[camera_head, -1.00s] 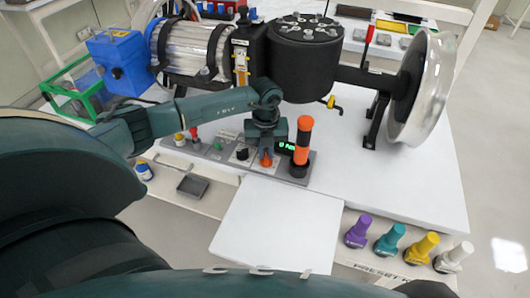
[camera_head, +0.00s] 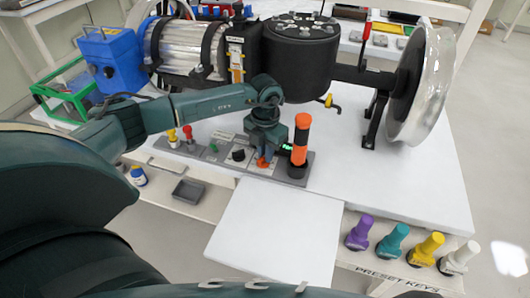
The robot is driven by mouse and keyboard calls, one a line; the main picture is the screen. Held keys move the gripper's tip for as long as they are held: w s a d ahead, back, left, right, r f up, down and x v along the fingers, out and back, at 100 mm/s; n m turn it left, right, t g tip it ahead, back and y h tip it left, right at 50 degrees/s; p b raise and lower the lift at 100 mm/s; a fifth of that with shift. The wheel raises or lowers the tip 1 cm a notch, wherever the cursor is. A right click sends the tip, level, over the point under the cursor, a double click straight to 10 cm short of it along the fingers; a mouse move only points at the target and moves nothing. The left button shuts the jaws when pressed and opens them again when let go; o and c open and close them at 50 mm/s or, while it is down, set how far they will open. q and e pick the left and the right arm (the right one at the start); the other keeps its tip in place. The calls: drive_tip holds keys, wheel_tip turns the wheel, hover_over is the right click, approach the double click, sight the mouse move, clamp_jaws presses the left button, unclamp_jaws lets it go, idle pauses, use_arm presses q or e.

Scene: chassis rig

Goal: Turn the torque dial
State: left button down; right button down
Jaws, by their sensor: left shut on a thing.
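The control panel (camera_head: 215,157) lies on the white table below the machine. My left gripper (camera_head: 264,156) reaches down from the left arm onto the panel and is shut on an orange dial (camera_head: 263,163), which it partly hides. I take this to be the torque dial; its label is not readable. A black knob (camera_head: 238,155) sits on the panel just left of it. A small green-lit display (camera_head: 286,147) is just to its right, partly covered by the gripper. My right gripper is not in view.
An orange and black cylinder (camera_head: 300,140) stands upright at the panel's right end, close to the gripper. Purple (camera_head: 358,235), teal (camera_head: 393,240), yellow (camera_head: 426,250) and white (camera_head: 459,258) preset keys stand front right. The black drum (camera_head: 300,65) rises behind.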

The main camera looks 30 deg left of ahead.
use_arm(q)
drive_tip(key=shift+r+m, duration=0.1)
drive_tip(key=shift+m, duration=0.2)
drive_tip(key=c, duration=1.5)
unclamp_jaws()
drive_tip(key=shift+o, duration=0.2)
wheel_tip(320, 180, up, 13)
